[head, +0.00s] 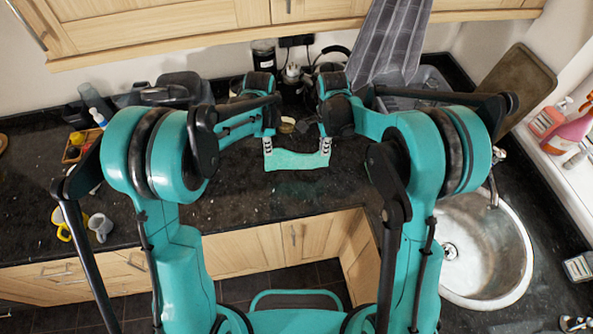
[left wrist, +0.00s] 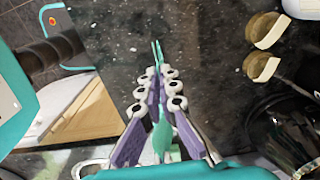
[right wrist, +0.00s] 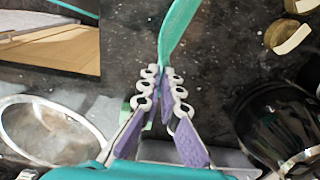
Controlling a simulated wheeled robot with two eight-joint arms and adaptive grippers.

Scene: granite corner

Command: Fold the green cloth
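The green cloth (head: 296,160) hangs between my two grippers above the dark granite counter, its upper edge sagging slightly. My left gripper (head: 267,146) is shut on its left corner, and my right gripper (head: 325,146) is shut on its right corner. In the left wrist view, the cloth (left wrist: 158,130) shows as a thin strip between the closed fingers (left wrist: 157,88). In the right wrist view, the cloth (right wrist: 178,30) extends upward from the closed fingers (right wrist: 161,88). In the head view the cloth appears clear of the counter, but its lower edge's height is hard to tell.
A round steel sink (head: 485,250) is at the right. Mugs (head: 100,226) and a wooden tray (head: 78,148) stand at the left. A kettle and jars (head: 263,52) stand behind my grippers. The counter (head: 270,205) in front of the cloth is clear.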

